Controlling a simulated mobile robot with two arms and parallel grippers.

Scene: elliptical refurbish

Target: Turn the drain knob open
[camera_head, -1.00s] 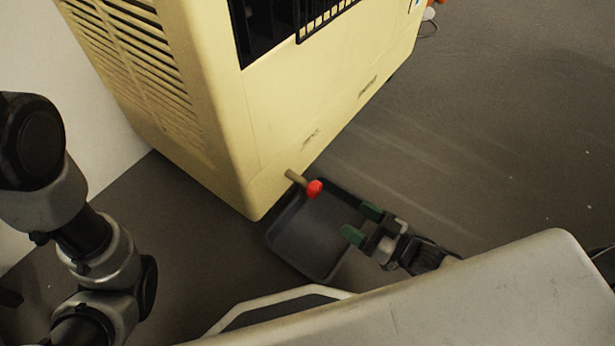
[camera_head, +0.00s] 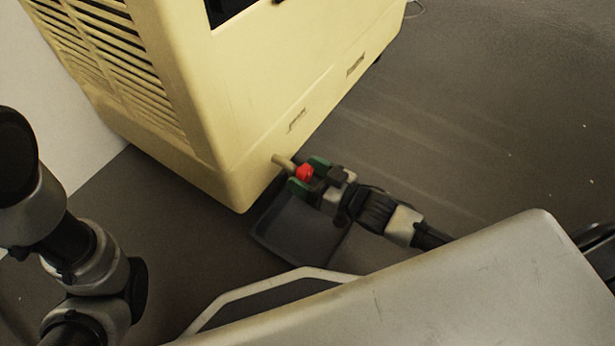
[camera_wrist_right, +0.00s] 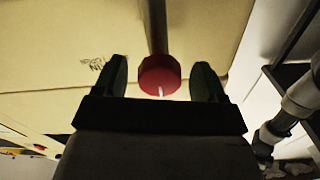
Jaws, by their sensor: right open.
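The red drain knob (camera_head: 305,172) sits on the end of a short tan pipe (camera_head: 283,161) at the low corner of the yellow machine (camera_head: 225,185). My right gripper (camera_head: 308,173) is open, with one green finger on each side of the knob. In the right wrist view the red knob (camera_wrist_right: 160,75) stands between the two dark fingertips (camera_wrist_right: 164,80), with a gap on both sides. A small white mark on the knob points down in that view. My left arm shows at the left of the head view; its gripper is not visible.
A dark tray (camera_head: 290,235) lies on the floor under the knob and my right gripper. A louvred panel (camera_head: 105,65) covers the machine's left side. The grey floor (camera_head: 490,130) to the right is clear.

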